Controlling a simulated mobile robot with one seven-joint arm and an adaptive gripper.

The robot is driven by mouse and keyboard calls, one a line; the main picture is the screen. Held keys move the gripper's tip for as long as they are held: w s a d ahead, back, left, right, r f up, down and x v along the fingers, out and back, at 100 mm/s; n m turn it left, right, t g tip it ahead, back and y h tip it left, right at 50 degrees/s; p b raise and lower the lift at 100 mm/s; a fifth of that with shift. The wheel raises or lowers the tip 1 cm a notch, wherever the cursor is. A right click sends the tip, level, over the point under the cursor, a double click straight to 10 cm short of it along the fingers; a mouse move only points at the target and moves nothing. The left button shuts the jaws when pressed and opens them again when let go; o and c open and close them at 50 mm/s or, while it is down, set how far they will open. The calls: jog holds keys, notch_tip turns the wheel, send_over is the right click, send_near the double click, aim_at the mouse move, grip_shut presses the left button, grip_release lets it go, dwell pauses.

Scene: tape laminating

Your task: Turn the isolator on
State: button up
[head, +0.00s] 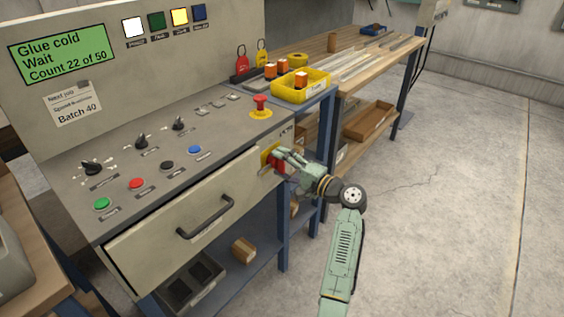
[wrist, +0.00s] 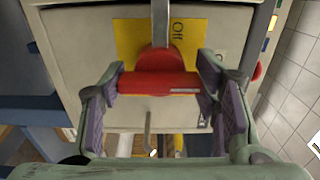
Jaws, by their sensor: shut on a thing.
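The isolator is a red rotary handle (head: 277,164) on a yellow plate (head: 266,153), on the right part of the console's front face. In the wrist view the red handle (wrist: 158,86) lies crosswise, with a pale mark near its right end. The word "Off" shows on the yellow plate (wrist: 130,38) above and right of the handle; another small label lower right is partly hidden by a finger. My gripper (head: 282,158) is shut on the handle, one finger at each end of the bar, as the wrist view also shows (wrist: 159,80).
A drawer handle (head: 206,217) sticks out left of the isolator. A red emergency stop button (head: 260,104) stands on the console top above. A yellow tray (head: 301,88) and a wooden bench (head: 375,55) are behind. The floor (head: 450,180) to the right is clear.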

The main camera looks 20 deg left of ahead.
dwell(0.4)
jog(key=o, duration=1.7)
jog(key=v, duration=1.2)
